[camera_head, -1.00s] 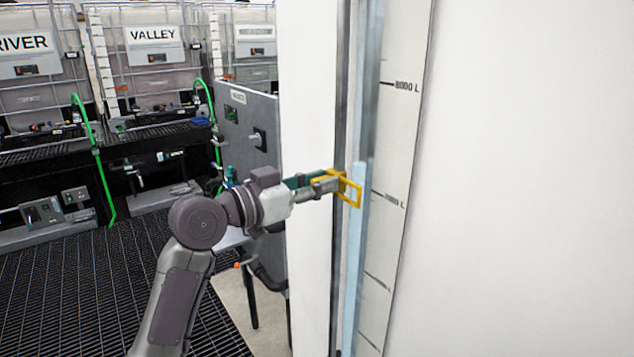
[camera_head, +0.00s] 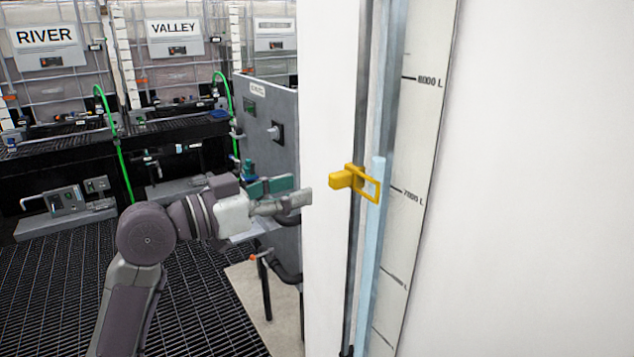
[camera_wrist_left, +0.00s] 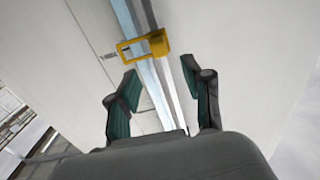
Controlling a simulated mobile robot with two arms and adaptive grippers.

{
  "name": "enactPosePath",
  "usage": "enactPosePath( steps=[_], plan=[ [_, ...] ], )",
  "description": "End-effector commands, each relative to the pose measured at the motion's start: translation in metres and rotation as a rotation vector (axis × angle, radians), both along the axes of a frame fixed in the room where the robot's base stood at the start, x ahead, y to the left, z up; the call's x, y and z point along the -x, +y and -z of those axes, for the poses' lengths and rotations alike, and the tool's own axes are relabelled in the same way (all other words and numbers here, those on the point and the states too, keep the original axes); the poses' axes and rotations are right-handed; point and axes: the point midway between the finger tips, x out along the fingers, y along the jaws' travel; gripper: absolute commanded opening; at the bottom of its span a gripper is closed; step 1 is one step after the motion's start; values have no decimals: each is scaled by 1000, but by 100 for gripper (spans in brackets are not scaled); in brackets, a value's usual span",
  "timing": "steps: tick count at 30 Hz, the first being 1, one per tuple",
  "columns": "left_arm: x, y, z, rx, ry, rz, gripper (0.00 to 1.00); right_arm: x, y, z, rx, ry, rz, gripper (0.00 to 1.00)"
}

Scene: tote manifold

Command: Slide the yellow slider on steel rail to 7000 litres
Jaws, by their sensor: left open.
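The yellow slider (camera_head: 354,181) sits on the steel rail (camera_head: 352,270), its frame over the pale blue sight tube (camera_head: 371,250), about level with the 7000 L mark (camera_head: 412,195) on the white scale (camera_head: 412,130). My left gripper (camera_head: 305,196) is left of the slider, apart from it, open and empty. In the left wrist view the slider (camera_wrist_left: 144,46) is ahead of the open fingers (camera_wrist_left: 160,85), with the rail and tube running between them. My right gripper is not in view.
A grey panel (camera_head: 268,150) stands behind my left gripper. Tanks labelled RIVER (camera_head: 43,36) and VALLEY (camera_head: 173,28) stand at the back left, with green hoses (camera_head: 118,140). A white wall (camera_head: 540,200) fills the right. Dark grating (camera_head: 190,310) covers the floor.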

Motion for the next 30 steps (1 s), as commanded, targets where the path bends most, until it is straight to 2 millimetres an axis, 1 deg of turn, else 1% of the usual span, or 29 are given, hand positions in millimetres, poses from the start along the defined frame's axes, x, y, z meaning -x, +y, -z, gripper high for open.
enactPosePath(
  steps=[1,3,9,17,20,23,24,26,27,29,30],
  plan=[
    [4,7,1,-2,1,-3,50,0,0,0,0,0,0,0],
    [9,13,1,-2,1,-2,50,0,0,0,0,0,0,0],
    [14,20,0,0,1,0,50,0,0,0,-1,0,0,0],
    [13,20,1,1,3,-1,50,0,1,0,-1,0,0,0],
    [2,24,15,9,36,-26,50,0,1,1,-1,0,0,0],
    [-24,34,51,28,114,-92,50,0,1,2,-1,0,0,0],
    [-37,40,73,36,157,-130,50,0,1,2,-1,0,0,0],
    [-55,50,111,43,225,-192,50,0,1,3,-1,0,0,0],
    [-66,57,140,44,273,-236,50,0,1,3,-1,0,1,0],
    [-78,68,184,41,340,-299,50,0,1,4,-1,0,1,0],
    [-84,74,214,35,383,-338,50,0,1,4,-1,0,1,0]
  ],
)
